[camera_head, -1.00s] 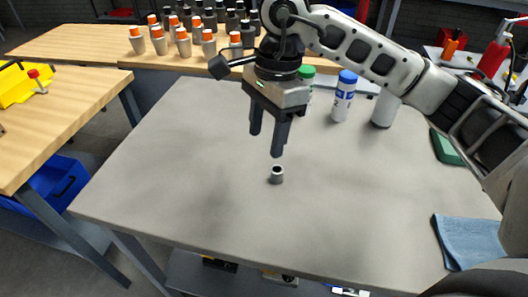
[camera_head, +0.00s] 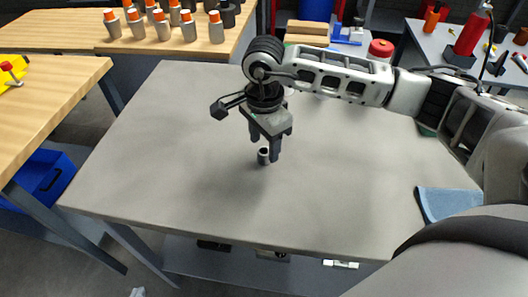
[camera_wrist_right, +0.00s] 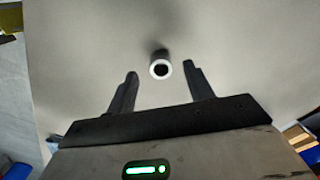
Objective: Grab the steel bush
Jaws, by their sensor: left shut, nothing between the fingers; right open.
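The steel bush (camera_head: 263,157) is a small grey hollow cylinder standing upright on the grey table (camera_head: 180,150). My right gripper (camera_head: 264,149) points down over it, fingers open, one on either side of the bush in the head view. In the right wrist view the bush (camera_wrist_right: 160,66) shows its bright ring end and dark hole, between the lines of the open fingertips (camera_wrist_right: 160,71). I see no finger touching it. My left gripper is not in view.
A blue cloth (camera_head: 447,204) lies at the table's right edge. Orange-topped bottles (camera_head: 162,27) stand on the wooden bench at the back left. A red-lidded container (camera_head: 381,48) stands behind my right arm. The table around the bush is clear.

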